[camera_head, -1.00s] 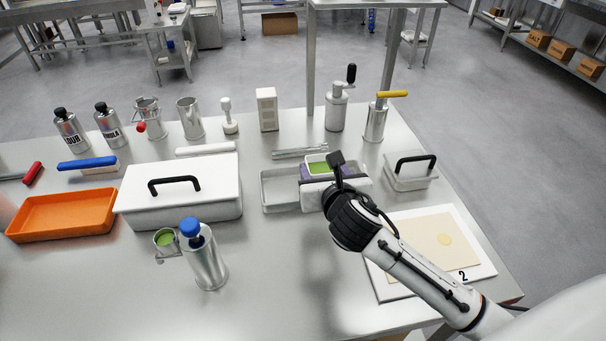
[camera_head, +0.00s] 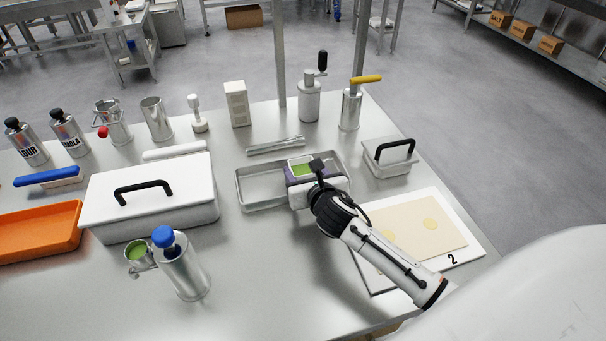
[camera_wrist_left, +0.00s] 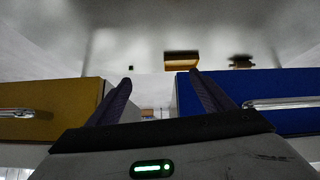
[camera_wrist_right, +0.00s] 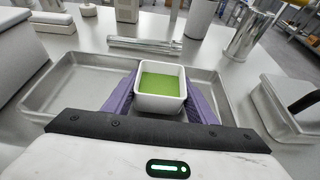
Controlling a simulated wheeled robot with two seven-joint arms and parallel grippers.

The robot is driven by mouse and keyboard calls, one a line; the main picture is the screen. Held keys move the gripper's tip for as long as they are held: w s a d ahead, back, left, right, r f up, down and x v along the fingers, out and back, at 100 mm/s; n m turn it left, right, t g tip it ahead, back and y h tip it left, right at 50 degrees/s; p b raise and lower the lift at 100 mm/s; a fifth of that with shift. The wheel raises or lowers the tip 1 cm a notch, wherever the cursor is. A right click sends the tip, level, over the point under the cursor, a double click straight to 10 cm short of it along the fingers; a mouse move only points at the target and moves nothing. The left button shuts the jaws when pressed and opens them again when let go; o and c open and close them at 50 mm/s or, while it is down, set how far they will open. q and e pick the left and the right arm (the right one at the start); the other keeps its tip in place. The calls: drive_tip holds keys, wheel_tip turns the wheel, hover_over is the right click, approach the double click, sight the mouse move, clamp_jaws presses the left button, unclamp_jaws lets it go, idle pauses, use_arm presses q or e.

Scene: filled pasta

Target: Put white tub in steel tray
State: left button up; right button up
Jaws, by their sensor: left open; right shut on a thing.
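The white tub (camera_wrist_right: 161,101) holds something green and sits between the purple fingers of my right gripper (camera_wrist_right: 160,100), which is shut on it. In the head view the tub (camera_head: 301,167) shows behind my right wrist, over the steel tray (camera_head: 262,188). The tray's left part is bare, and the tray (camera_wrist_right: 78,84) also shows on both sides of the tub in the right wrist view. Whether the tub's base touches the tray floor is hidden. My left gripper (camera_wrist_left: 160,95) is open and empty in the left wrist view, facing yellow and blue drawer-like fronts; it is not in the head view.
A white lidded box (camera_head: 150,200) stands left of the tray, and a small lidded container (camera_head: 388,157) stands to its right. A blue-capped bottle (camera_head: 180,265) stands front left. A white board (camera_head: 465,240) lies front right.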

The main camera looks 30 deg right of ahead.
drive_tip(key=shift+f, duration=0.35)
drive_tip(key=o, duration=0.6)
drive_tip(key=shift+f, duration=0.1)
drive_tip(key=o, duration=0.4)
drive_tip(key=shift+o, duration=0.2)
drive_tip(key=shift+s+r, duration=0.15)
drive_tip(key=shift+r, duration=0.15)
drive_tip(key=p+v, duration=0.1)
drive_tip(key=v, duration=1)
drive_tip(key=shift+s+a, duration=0.1)
drive_tip(key=shift+s, duration=0.25)
